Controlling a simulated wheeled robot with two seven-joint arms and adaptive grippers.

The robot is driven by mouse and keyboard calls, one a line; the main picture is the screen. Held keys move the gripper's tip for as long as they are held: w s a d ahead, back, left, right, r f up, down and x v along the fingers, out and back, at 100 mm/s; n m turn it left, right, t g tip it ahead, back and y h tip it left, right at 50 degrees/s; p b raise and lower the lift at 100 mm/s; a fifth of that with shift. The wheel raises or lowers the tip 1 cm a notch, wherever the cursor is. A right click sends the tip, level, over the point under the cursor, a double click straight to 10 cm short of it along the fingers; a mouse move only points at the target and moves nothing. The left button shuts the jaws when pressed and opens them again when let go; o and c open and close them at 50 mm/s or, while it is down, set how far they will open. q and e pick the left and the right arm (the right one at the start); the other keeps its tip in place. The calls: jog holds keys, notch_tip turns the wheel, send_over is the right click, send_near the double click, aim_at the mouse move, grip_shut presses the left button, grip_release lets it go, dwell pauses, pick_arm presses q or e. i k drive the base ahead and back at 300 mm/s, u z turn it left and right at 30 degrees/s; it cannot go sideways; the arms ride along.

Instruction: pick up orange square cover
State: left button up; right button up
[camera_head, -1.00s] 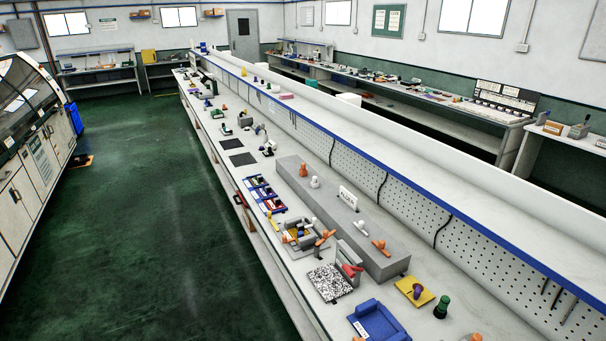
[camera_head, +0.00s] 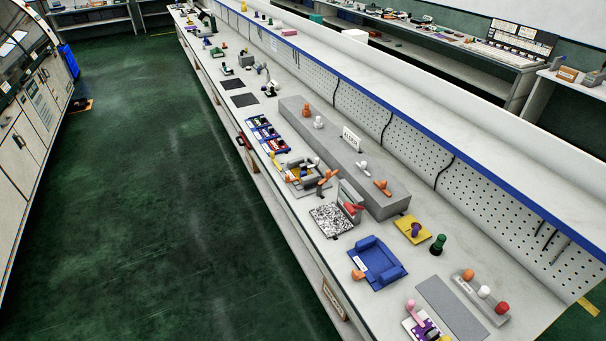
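Several small orange pieces show in the head view, and I cannot tell which is the square cover. One orange piece (camera_head: 307,110) stands at the far end of the long grey block (camera_head: 337,152). Another orange piece (camera_head: 382,187) lies at its near end, beside a white knob. An orange piece (camera_head: 328,175) is at the grey fixture. One orange piece (camera_head: 358,274) is at the left edge of the blue tray (camera_head: 378,263). Another orange piece (camera_head: 467,275) is on a small grey rack (camera_head: 482,296), with a white and a red one. Neither gripper is in view.
The long white bench (camera_head: 320,238) also holds a speckled plate (camera_head: 331,219), a yellow plate (camera_head: 411,229), a dark green piece (camera_head: 438,244) and a flat grey pad (camera_head: 451,308). A pegboard (camera_head: 420,150) runs along its right side. The green floor (camera_head: 130,200) left of it is clear.

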aim_at(306, 112)
jog(key=u, duration=0.45)
jog(key=k, duration=0.6)
jog(key=u, duration=0.9)
jog(key=k, duration=0.6)
jog(key=u, duration=0.45)
jog(key=i, duration=1.85)
jog(key=z, duration=0.35)
jog(key=i, duration=2)
jog(key=z, duration=0.6)
jog(key=i, duration=1.7)
jog(key=z, duration=1.4)
jog(key=i, duration=0.95)
jog(key=z, duration=1.1)
